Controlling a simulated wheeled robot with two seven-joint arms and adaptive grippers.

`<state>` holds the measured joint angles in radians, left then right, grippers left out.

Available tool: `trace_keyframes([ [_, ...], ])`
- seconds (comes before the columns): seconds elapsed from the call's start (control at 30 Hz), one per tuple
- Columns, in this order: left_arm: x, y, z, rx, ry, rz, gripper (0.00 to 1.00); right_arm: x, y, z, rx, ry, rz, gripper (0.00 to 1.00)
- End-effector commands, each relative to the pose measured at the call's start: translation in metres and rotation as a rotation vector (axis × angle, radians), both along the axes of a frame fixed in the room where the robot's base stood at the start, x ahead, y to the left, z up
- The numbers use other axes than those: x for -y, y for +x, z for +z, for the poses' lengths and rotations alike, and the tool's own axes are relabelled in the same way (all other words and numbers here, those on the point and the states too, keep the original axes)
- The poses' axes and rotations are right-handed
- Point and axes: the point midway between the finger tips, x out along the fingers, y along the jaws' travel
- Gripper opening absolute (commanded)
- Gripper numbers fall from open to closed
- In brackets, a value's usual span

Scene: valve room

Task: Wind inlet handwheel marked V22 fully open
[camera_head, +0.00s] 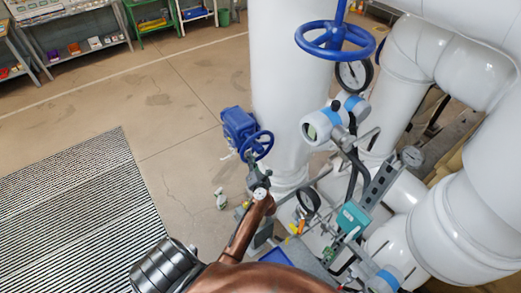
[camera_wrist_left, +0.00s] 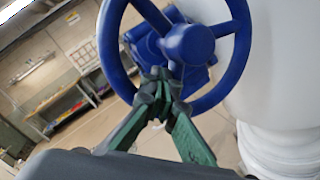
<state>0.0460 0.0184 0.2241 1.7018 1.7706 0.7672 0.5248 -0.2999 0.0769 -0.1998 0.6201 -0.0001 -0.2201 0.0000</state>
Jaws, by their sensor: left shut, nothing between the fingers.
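A small blue handwheel (camera_head: 257,146) stands on a blue valve body (camera_head: 237,126) left of the thick white vertical pipe. A larger blue handwheel (camera_head: 335,40) is higher up on the right. No V22 marking is legible on either. My left gripper (camera_head: 260,180) is just below the small wheel, shut and empty. In the left wrist view a blue wheel (camera_wrist_left: 234,75) with spokes and a round hub faces me. The left gripper's fingertips (camera_wrist_left: 160,82) overlap its lower rim and hide part of it; whether they touch is unclear. My right gripper is not in view.
The thick white pipe (camera_head: 288,90) stands close right of the small wheel. Gauges, a transmitter (camera_head: 322,122) and thin tubing crowd the right side. A striped floor mat (camera_head: 75,215) and open floor lie to the left; shelves stand at the back.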

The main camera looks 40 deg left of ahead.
Motion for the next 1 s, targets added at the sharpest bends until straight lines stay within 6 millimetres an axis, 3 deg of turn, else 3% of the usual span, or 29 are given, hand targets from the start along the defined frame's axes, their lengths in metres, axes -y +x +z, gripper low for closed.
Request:
trace_keyframes([
  [0.3, 0.003, 0.009, -0.016, 0.002, -0.001, -0.003, 0.00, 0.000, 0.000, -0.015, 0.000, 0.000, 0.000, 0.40],
  [1.0, 0.006, 0.022, -0.026, 0.000, 0.000, -0.001, 0.00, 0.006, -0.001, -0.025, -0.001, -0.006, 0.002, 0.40],
])
